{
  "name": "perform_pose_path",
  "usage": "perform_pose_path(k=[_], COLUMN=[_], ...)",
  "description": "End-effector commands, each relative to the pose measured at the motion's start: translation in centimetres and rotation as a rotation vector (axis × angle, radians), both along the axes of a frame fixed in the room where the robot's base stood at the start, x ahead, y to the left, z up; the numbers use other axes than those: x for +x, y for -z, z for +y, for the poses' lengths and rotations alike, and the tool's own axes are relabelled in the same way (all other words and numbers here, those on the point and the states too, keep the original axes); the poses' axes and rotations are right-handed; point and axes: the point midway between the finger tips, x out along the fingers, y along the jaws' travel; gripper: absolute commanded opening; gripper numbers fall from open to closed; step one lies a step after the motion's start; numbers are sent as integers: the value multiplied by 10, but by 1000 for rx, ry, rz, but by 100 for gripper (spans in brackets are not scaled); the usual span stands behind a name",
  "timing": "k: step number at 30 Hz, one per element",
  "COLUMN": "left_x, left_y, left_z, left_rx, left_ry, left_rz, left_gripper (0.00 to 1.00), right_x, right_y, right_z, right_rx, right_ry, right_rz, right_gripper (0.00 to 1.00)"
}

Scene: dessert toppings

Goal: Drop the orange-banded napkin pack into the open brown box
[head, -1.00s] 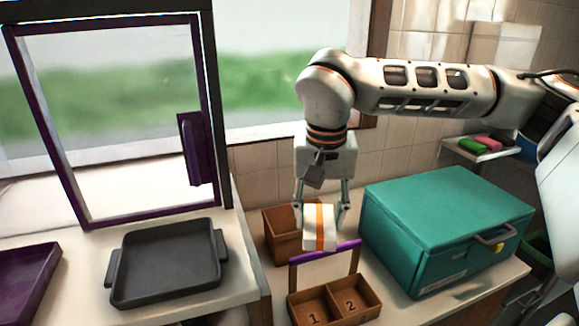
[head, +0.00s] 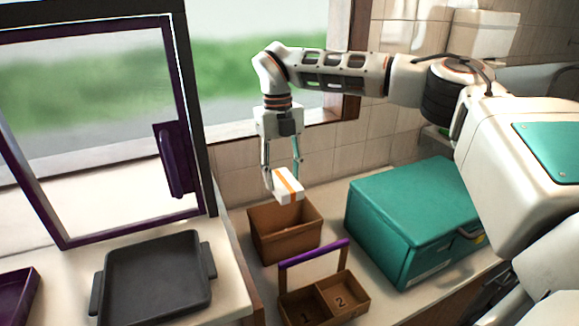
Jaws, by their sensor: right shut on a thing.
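The napkin pack (head: 288,186) is white with an orange band. My right gripper (head: 282,176) is shut on it and holds it tilted, above the open brown box (head: 287,243). The pack appears over the back part of the box's opening, and its lower edge shows near the height of the rim. The box stands on the counter against the tiled wall, and its inside looks empty where I can see it. My left gripper is not in view.
A two-compartment brown caddy (head: 325,299) with a purple handle stands in front of the box. A teal case (head: 410,215) stands to the right.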

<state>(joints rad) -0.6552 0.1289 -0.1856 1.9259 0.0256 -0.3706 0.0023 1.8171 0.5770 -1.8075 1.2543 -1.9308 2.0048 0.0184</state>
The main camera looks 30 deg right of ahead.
Motion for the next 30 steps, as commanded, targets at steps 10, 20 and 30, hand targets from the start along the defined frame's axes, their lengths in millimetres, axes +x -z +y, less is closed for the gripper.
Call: perform_pose_path(k=[10, 20, 30], left_x=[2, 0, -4], left_y=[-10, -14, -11], left_z=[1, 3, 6], left_rx=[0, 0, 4], left_ry=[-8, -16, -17], left_rz=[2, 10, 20], left_gripper=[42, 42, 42], right_x=[32, 52, 56], right_y=[14, 27, 38], right_z=[-24, -42, -47], right_rx=[1, -1, -2], right_ry=[848, 1451, 1601], right_rz=[2, 0, 1], right_gripper=[27, 27, 27])
